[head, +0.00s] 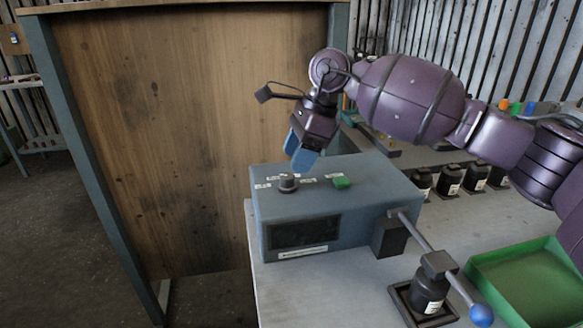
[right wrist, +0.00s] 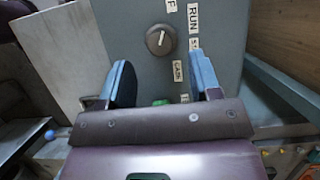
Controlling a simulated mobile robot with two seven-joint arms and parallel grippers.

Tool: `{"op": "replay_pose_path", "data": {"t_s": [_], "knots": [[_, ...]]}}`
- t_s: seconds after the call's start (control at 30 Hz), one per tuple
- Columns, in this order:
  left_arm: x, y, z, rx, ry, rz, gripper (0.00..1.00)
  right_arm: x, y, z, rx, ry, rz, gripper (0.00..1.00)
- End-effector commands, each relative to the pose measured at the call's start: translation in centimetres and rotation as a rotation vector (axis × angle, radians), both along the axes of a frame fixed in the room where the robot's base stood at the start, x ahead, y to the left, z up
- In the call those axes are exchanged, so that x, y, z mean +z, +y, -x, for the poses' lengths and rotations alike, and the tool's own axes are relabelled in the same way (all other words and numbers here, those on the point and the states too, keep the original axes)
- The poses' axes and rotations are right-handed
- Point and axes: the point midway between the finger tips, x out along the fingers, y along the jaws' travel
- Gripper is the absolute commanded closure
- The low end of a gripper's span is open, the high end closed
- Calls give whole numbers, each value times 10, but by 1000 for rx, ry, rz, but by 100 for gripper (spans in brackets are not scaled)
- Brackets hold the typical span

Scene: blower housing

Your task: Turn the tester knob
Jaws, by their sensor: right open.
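The tester (head: 350,210) is a blue-grey box near the left edge of the table, with a dark window on its front. Its round grey knob (head: 288,183) stands on the top face, left of a green button (head: 341,182). In the right wrist view the knob (right wrist: 160,40) shows a pale pointer line, with a RUN label (right wrist: 193,18) to its right. My right gripper (head: 301,158) is above the tester's top, apart from the knob. Its blue fingers (right wrist: 166,75) are open and empty, with the knob beyond their tips. My left gripper is not in view.
A lever with a blue ball end (head: 481,315) stands right of the tester by a black bottle (head: 430,290). A green tray (head: 530,285) is at the right. Several black bottles (head: 450,180) stand behind. A wooden panel (head: 190,130) rises at the left.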

Motion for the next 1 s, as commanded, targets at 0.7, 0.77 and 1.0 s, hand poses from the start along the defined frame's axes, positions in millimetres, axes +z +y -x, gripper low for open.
{"op": "replay_pose_path", "data": {"t_s": [0.7, 0.77, 1.0], "knots": [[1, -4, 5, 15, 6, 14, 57, 60, -25, -5, -1, 1, 0, 43], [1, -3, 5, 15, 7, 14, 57, 60, -25, -5, -1, 1, 0, 43], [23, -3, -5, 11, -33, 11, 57, 97, -25, 3, 0, -38, 0, 43]]}}
